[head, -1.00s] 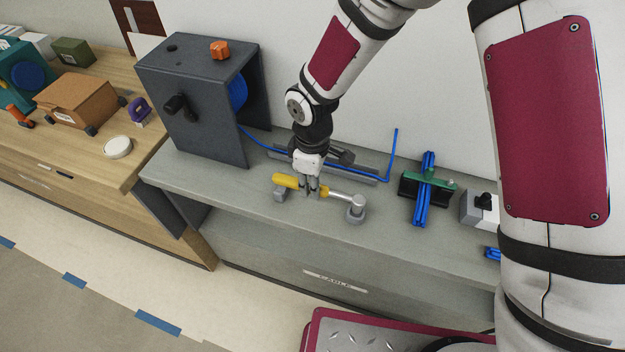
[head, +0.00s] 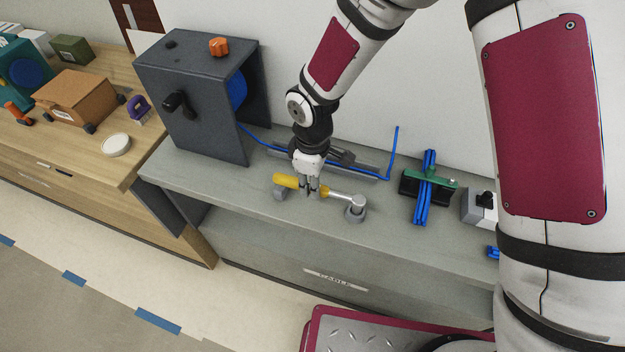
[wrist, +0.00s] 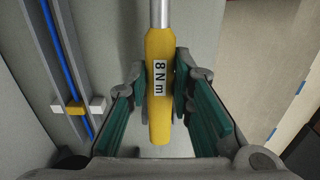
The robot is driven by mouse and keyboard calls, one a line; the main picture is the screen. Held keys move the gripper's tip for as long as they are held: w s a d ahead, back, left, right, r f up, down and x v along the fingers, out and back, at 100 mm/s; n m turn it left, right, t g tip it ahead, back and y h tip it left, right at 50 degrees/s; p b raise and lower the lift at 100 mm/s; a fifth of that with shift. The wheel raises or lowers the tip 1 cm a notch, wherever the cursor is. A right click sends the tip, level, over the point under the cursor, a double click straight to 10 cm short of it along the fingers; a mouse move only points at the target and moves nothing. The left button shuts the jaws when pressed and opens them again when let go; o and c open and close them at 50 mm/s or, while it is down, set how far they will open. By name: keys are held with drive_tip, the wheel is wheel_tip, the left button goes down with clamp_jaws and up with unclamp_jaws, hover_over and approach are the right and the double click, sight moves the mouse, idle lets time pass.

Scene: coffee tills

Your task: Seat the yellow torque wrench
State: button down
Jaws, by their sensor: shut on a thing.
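The yellow torque wrench (head: 286,181) lies level across the grey bench, its shaft pointing right to a round silver head. The head is at a round grey holder (head: 355,214); a gap between them is too small to tell. The yellow handle end is over a small grey rest (head: 280,195); I cannot tell if they touch. My gripper (head: 312,191) comes down from above and is shut on the handle near the shaft. In the wrist view the wrench (wrist: 159,110) shows an "8 Nm" label between the fingers of my gripper (wrist: 160,85).
A dark grey housing with a crank (head: 195,105) stands left on the bench. A blue cable (head: 355,174) runs in a grey channel behind the wrench. Right are a green-topped clamp with blue cable bundle (head: 425,187) and a grey box (head: 480,207). The bench front is clear.

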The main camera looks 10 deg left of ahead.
drive_tip(key=shift+f+b, duration=0.3)
drive_tip(key=shift+f, duration=0.45)
drive_tip(key=c, duration=1.3)
unclamp_jaws()
drive_tip(key=shift+c, duration=0.2)
wheel_tip(320, 180, up, 12)
